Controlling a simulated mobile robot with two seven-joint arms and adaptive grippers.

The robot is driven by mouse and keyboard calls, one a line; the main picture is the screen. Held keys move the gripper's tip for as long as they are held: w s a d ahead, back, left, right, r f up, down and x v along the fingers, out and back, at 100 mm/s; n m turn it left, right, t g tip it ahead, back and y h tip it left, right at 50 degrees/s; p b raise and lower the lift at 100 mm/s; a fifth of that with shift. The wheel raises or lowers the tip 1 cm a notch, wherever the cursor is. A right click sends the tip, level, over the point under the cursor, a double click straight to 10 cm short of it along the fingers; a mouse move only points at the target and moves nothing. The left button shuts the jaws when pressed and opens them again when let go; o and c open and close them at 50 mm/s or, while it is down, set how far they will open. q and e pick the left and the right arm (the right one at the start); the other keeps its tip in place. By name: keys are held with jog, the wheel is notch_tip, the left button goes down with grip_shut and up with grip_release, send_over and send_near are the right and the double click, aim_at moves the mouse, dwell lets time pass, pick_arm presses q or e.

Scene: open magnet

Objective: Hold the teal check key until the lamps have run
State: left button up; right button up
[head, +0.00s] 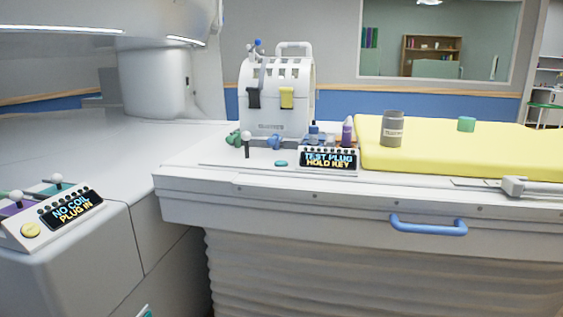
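The teal check key (281,163) is a small flat oval button on the white table top. Just right of it stands a small display box (328,159) reading "TEST PLUG HOLD KEY". A row of small dark lamps (327,149) runs along its top edge; none looks lit. Nothing touches the key. Neither of my grippers is in the head view.
A white coil (276,98) with black and yellow latches stands behind the key. A ball-topped stick (247,143) rises to its left. A yellow pad (470,150) carries a grey jar (392,129). A second console (53,214) at left reads "NO COIL PLUG IN".

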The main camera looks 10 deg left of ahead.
pick_arm(q)
grip_shut()
dwell(0.3)
jog(key=shift+w, duration=0.1)
dwell(1.1)
